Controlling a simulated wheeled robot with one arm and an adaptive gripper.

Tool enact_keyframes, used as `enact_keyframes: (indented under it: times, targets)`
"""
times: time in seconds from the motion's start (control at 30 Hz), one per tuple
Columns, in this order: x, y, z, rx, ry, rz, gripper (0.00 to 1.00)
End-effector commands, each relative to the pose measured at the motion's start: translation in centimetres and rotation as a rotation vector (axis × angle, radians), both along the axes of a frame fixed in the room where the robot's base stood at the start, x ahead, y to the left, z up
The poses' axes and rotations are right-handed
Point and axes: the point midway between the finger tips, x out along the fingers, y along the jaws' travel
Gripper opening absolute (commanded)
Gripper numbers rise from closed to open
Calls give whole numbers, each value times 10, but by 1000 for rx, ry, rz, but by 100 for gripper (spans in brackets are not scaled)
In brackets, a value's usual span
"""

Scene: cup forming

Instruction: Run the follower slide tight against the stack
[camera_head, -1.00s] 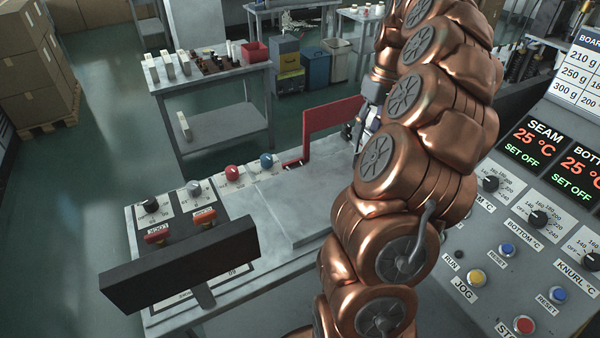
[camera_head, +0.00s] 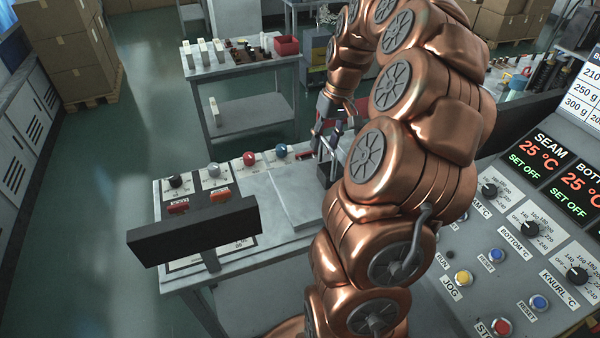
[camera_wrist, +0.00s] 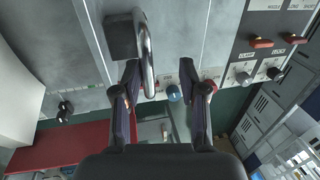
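A dark block with a bent metal handle (camera_wrist: 147,60) stands on the grey bench top in the wrist view. It looks like the follower slide, but no label confirms this. In the head view the dark block (camera_head: 325,173) is partly hidden by my arm. My gripper (camera_head: 328,128) is above it, pointing down. In the wrist view my gripper (camera_wrist: 160,72) has its two fingers spread, with the handle between them, nearer the left finger. I cannot tell whether a finger touches it. I cannot make out a stack in either view.
A black panel (camera_head: 195,232) on a post stands at the bench's front left, near red levers (camera_head: 220,196). Red and blue knobs (camera_head: 281,151) line the bench's far edge. A red panel (camera_wrist: 75,148) shows low in the wrist view. The control console (camera_head: 490,255) is at right.

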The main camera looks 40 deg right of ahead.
Motion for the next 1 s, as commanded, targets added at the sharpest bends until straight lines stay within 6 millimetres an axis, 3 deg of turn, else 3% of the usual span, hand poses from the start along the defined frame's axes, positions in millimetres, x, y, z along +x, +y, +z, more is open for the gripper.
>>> enact_keyframes:
  times: [0.07, 0.63, 1.0]
  targets:
    - [7, 4, 2, -1, -2, 0, 39]
    - [3, -10, 54, -5, -5, -3, 39]
    - [0, -11, 77, -2, 0, -5, 39]
